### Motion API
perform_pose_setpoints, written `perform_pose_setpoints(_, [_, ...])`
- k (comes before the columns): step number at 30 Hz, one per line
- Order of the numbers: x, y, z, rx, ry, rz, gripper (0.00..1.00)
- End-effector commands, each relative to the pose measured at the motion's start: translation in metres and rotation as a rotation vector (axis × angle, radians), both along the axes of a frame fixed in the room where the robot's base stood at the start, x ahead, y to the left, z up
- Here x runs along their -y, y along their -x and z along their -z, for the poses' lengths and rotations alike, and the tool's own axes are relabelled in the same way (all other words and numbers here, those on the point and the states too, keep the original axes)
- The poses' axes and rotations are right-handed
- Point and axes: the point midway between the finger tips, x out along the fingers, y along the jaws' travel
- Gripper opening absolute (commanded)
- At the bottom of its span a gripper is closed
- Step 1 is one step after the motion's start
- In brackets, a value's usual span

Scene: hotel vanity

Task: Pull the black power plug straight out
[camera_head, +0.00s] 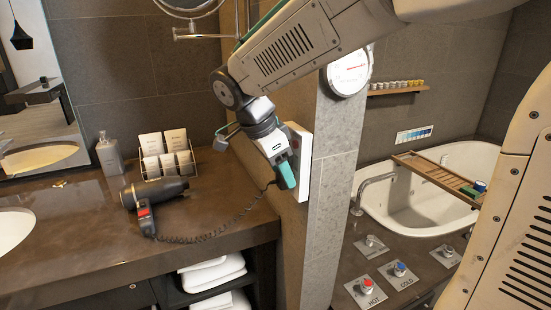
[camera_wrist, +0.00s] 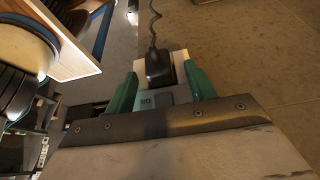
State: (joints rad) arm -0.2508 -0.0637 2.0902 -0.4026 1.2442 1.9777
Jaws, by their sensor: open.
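The black power plug (camera_wrist: 159,68) sits at a pale outlet plate in the wrist view, with its cord running up from it. My gripper (camera_wrist: 160,73) is open. Its two green fingers stand on either side of the plug, with a visible gap at each side. In the head view my gripper (camera_head: 284,174) is at the white wall panel (camera_head: 303,150) on the side of the stone partition. There the plug is mostly hidden behind my gripper, and the coiled cord (camera_head: 236,221) leads up to it.
A black hair dryer (camera_head: 152,192) lies on the dark counter (camera_head: 100,237), joined to the coiled cord. A wire rack of cards (camera_head: 166,158) and a grey bottle (camera_head: 109,155) stand behind it. The partition (camera_head: 336,150) and the bathtub (camera_head: 425,195) are to the right.

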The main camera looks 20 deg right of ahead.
Motion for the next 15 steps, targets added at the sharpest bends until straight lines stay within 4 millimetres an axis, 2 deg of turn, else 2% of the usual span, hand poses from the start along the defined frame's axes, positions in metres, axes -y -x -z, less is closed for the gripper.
perform_pose_setpoints(8, [0.0007, 0.0001, 0.0017, 0.0, 0.0, 0.0, 0.55])
perform_pose_setpoints(13, [0.0006, 0.0001, 0.0015, 0.0, 0.0, 0.0, 0.1])
perform_pose_setpoints(14, [0.0006, 0.0001, 0.0015, 0.0, 0.0, 0.0, 0.06])
perform_pose_setpoints(15, [0.0006, 0.0001, 0.0015, 0.0, 0.0, 0.0, 0.06])
